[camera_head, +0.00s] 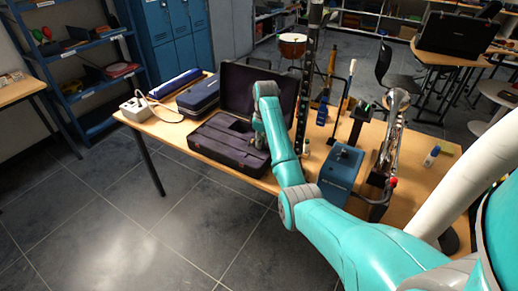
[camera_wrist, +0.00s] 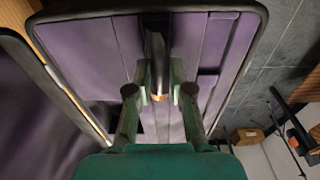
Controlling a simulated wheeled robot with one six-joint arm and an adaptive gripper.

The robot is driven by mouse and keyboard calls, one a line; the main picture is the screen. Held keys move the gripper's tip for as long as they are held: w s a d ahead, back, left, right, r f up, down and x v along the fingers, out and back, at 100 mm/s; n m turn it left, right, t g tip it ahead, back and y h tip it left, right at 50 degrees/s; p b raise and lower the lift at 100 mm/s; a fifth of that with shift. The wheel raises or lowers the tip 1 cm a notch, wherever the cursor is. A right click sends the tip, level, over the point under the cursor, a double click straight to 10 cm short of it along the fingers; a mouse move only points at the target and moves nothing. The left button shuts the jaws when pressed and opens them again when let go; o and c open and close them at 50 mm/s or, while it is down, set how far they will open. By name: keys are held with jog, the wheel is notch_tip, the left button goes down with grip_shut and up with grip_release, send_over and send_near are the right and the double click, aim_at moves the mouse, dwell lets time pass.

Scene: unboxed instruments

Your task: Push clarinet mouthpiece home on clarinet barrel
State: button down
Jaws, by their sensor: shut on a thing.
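My gripper (camera_wrist: 160,92) is over the open instrument case with purple lining (camera_wrist: 95,50). Its two fingers are on either side of a slim dark piece with a tan band (camera_wrist: 160,98), which looks like the clarinet mouthpiece. In the head view my gripper (camera_head: 259,143) is low over the right part of the case's bottom half (camera_head: 215,142), and the piece is too small to make out. A tall dark clarinet-like body with bright keys (camera_head: 305,90) stands upright just right of the case. I cannot clearly tell the barrel on it.
The table's front edge is close to the case.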

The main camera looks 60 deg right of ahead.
jog(key=shift+r, duration=0.15)
jog(key=shift+r, duration=2.05)
